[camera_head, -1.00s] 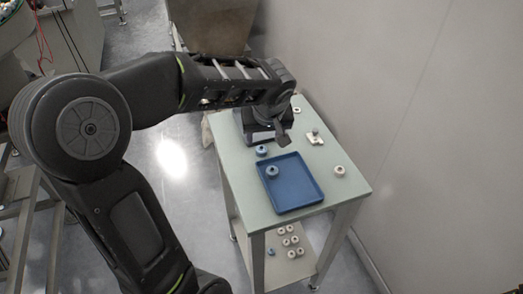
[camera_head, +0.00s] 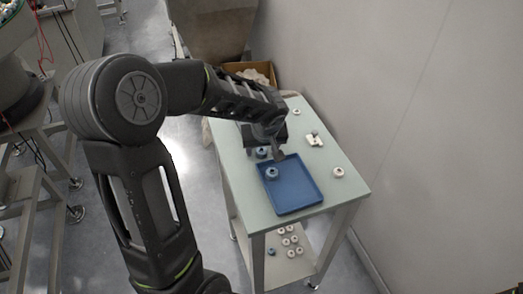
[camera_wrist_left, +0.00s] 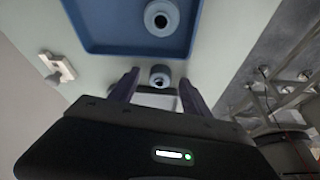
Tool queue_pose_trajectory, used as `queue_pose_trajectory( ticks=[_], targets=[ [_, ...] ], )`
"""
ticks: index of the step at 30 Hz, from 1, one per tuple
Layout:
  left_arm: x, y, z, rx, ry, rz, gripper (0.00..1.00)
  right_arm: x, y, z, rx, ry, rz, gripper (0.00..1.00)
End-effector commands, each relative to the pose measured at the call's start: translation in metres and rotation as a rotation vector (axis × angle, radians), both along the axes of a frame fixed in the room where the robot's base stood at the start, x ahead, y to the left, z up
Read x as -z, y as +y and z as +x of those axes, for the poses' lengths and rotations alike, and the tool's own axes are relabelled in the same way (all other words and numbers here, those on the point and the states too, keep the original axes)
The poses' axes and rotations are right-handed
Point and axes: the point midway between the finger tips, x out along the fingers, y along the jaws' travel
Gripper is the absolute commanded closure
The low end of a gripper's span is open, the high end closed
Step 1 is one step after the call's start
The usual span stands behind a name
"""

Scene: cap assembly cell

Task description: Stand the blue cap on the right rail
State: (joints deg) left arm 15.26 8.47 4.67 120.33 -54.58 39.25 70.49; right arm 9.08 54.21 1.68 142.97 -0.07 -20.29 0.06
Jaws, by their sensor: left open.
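A blue cap (camera_head: 261,153) stands on the table just outside the tray's far left corner. In the left wrist view this cap (camera_wrist_left: 160,76) lies between the fingers. A second blue cap (camera_head: 272,173) stands in the blue tray (camera_head: 303,193); it also shows in the left wrist view (camera_wrist_left: 161,18). My left gripper (camera_head: 264,150) is open and points down over the first cap; its two fingers also show in the left wrist view (camera_wrist_left: 159,80), apart from the cap. A small white fixture (camera_head: 314,140) is right of the tray; its rails are too small to tell apart. My right gripper is out of view.
White caps stand at the table's right edge (camera_head: 338,172) and far end (camera_head: 297,111). Several more white caps and a blue one (camera_head: 271,252) lie on the lower shelf. A cardboard box (camera_head: 262,70) is behind the table. A wall closes the right side.

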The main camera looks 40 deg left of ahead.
Motion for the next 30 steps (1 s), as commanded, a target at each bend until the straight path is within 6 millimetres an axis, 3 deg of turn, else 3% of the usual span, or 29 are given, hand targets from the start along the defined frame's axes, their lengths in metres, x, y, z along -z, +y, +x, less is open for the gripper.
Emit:
queue_pose_trajectory(
  ticks=[18,30],
  targets=[
    [0.0018,0.0005,0.0008,0.000,-0.001,0.000,0.44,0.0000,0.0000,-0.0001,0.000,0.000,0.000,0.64],
    [0.0017,0.0004,0.0009,0.000,-0.001,0.000,0.76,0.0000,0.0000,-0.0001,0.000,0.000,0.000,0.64]
  ],
)
